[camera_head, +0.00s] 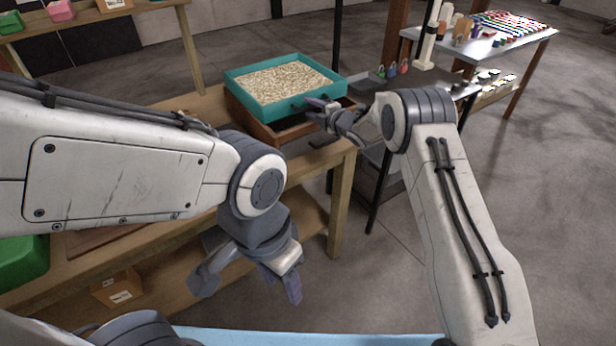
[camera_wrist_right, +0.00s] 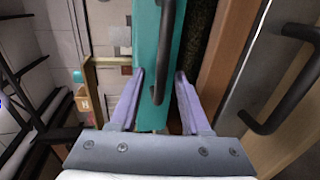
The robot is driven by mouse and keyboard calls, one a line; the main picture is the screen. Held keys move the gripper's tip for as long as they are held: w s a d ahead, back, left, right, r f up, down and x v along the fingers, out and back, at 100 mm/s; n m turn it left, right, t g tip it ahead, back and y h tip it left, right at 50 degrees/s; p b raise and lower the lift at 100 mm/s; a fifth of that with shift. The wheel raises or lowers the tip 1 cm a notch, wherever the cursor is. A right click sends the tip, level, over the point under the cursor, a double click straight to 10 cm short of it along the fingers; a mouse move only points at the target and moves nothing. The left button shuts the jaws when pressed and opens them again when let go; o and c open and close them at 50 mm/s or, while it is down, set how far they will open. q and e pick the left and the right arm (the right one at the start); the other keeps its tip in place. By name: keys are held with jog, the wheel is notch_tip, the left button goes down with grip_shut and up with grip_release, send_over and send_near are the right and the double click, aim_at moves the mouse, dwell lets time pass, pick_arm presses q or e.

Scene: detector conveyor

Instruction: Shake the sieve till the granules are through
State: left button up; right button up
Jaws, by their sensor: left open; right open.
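The sieve has a teal frame (camera_head: 238,84) and is full of pale granules (camera_head: 285,80). It sits on a brown wooden box (camera_head: 262,130) on the workbench. My right gripper (camera_head: 318,109) is at the sieve's near right side. In the right wrist view, its open fingers (camera_wrist_right: 158,105) stand on either side of the teal wall (camera_wrist_right: 149,115), which has a dark handle (camera_wrist_right: 166,45); a gap shows beside the wall. My left gripper (camera_head: 284,280) is open and empty, low in front of the bench, pointing down.
The wooden workbench (camera_head: 341,190) has a lower shelf with a small cardboard box (camera_head: 117,290). A green bin (camera_head: 22,262) is at the left. A dark stand with small padlocks (camera_head: 392,71) is right of the sieve. The floor at right is clear.

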jog(key=b+v, duration=0.3)
jog(key=v, duration=0.7)
jog(key=s+a+r+m+g+h, duration=0.1)
jog(key=s+m+g+h, duration=0.2)
jog(key=s, duration=1.1)
jog(key=s+a+r+m+g+h+p, duration=0.1)
jog(key=s+m+g+h, duration=0.3)
jog(key=s+m, duration=0.6)
jog(key=s+a, duration=0.1)
jog(key=s, duration=0.2)
jog(key=shift+s+a+r+m, duration=0.25)
jog(key=shift+s+r+m, duration=0.05)
jog(key=shift+s, duration=0.05)
